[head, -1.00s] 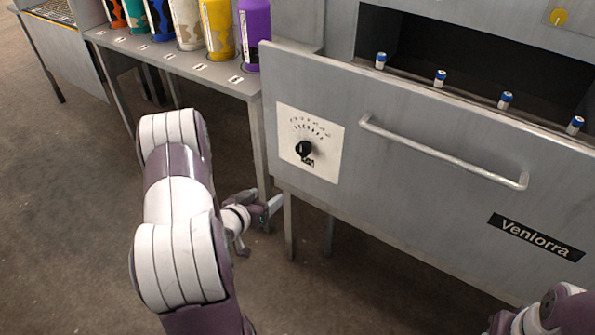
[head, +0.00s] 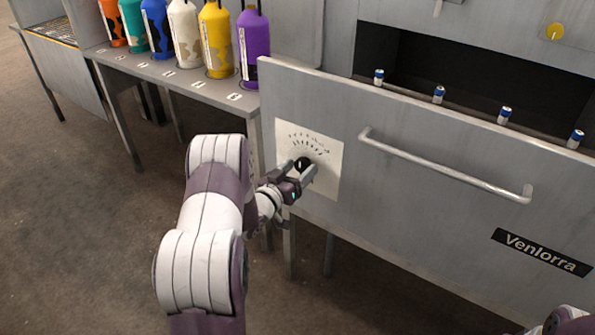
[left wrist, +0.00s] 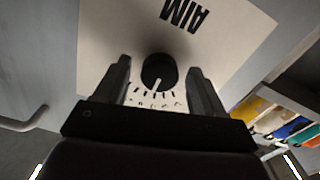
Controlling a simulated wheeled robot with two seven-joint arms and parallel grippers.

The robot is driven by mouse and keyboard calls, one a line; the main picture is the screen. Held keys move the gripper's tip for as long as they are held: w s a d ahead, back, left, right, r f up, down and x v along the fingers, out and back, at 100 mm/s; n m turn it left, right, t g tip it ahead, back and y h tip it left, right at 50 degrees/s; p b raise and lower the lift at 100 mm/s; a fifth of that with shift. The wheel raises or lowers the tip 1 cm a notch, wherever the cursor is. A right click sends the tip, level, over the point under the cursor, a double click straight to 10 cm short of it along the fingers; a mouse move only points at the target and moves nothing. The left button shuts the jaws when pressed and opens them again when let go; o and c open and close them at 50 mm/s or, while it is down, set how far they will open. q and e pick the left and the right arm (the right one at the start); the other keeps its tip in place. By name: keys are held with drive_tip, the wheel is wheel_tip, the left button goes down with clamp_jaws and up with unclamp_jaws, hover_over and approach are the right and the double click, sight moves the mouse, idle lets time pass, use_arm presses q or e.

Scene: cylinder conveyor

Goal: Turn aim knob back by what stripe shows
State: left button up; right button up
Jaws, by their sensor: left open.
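The black aim knob (head: 303,163) sits on a white dial plate (head: 328,182) with tick marks, on the grey front panel. In the left wrist view the knob (left wrist: 158,72) shows a white pointer line toward the ticks, with the word AIM on the plate (left wrist: 232,50). My left gripper (head: 303,170) is at the knob. In the left wrist view its open fingers (left wrist: 160,80) stand on either side of the knob, with a gap on each side. Small blue-and-white cylinders (head: 439,94) stand in a row in the dark opening. I cannot make out a stripe on them. My right gripper is not in view.
A bar handle (head: 445,165) sticks out from the panel, right of the dial. A Venlorra label (head: 541,251) is lower right. Several coloured bottles (head: 217,40) stand on a grey shelf (head: 200,85) at upper left. A yellow knob (head: 555,31) is at upper right.

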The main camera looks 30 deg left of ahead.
use_arm(q)
drive_tip(key=c, duration=1.1)
drive_tip(key=shift+o, duration=0.2)
drive_tip(key=shift+f+m+b, duration=0.15)
drive_tip(key=shift+m+b, duration=0.45)
drive_tip(key=shift+m, duration=0.9)
drive_tip(key=o, duration=1.1)
drive_tip(key=shift+c, duration=0.2)
drive_tip(key=shift+s+r, duration=0.1)
drive_tip(key=shift+r, duration=0.1)
